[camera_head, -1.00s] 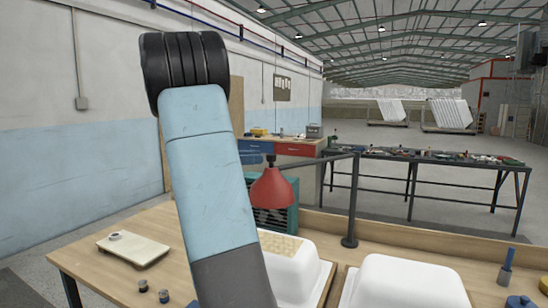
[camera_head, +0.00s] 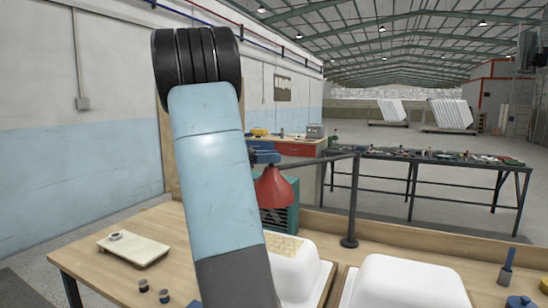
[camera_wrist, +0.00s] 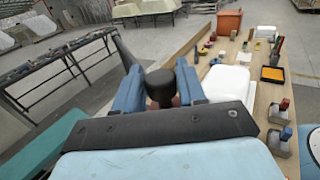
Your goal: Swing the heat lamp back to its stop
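The heat lamp has a red shade (camera_head: 274,188) hanging at the left end of a dark horizontal arm from a post (camera_head: 350,205) on the bench. My gripper (camera_head: 264,152) is at the top of the shade in the head view, partly hidden behind my own arm. In the wrist view its two blue fingers (camera_wrist: 161,75) stand apart on either side of a dark round knob (camera_wrist: 160,90). The fingers look very close to the knob; I cannot tell whether they touch it. A little red shows below the knob. The lamp's stop cannot be made out.
White tub shells (camera_head: 405,283) stand on the bench (camera_head: 80,252) in front of the lamp. A pale board (camera_head: 133,250) and small dark pots lie at left. A teal box (camera_head: 285,218) sits behind the shade. A tool-covered table (camera_head: 430,155) stands farther back.

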